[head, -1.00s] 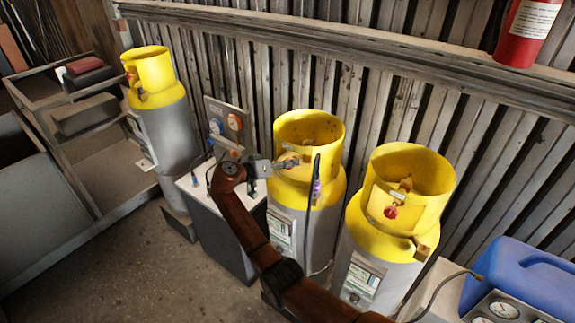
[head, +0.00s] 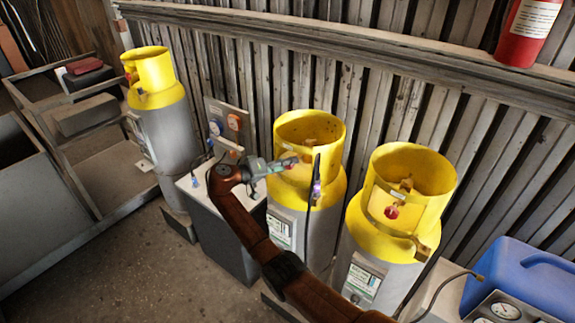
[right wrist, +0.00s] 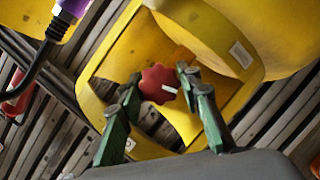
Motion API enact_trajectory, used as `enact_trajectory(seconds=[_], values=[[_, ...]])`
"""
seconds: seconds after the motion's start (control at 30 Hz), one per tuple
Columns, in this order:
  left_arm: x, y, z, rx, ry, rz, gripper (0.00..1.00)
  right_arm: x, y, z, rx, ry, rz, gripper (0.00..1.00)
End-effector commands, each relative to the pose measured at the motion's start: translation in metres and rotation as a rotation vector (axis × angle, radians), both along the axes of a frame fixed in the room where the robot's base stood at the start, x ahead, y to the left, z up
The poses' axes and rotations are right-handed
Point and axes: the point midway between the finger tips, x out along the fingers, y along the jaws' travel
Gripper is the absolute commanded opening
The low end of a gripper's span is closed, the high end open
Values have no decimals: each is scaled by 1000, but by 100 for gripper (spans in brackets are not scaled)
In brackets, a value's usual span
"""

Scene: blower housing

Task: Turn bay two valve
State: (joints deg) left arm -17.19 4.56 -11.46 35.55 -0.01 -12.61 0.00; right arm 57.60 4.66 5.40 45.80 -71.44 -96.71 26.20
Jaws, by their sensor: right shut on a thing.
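The middle yellow-collared grey cylinder (head: 308,130) stands by the wall. Its valve knob is red with a white mark (right wrist: 160,82) and sits inside the collar opening in the right wrist view. My right gripper (head: 288,163) reaches in from the left at that collar. In the right wrist view its green, grey-tipped fingers (right wrist: 160,80) lie on both sides of the red knob, shut on it. In the head view the knob is mostly hidden by the gripper. My left gripper is not in view.
A purple-and-black probe (head: 316,185) with a cable hangs at the middle cylinder's front. A right cylinder (head: 415,170) with its own red knob (head: 391,212) stands close by. A left cylinder (head: 155,95), a blue container (head: 520,285) and a gauge box (head: 500,310) flank them.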

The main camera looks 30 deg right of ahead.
Motion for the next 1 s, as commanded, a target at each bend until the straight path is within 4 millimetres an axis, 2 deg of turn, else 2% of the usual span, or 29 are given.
enact_trajectory(seconds=[0.1,0.13,0.37,0.73,0.87,1.0], values=[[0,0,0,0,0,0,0,0,0,0,1,-1,0,8],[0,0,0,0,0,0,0,0,0,0,1,-1,0,34],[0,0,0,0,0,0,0,0,0,0,1,-1,0,50],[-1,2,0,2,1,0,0,0,6,1,0,-2,1,50],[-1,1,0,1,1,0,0,-1,24,6,0,-3,3,50],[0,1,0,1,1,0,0,-3,52,13,0,-2,3,50]])
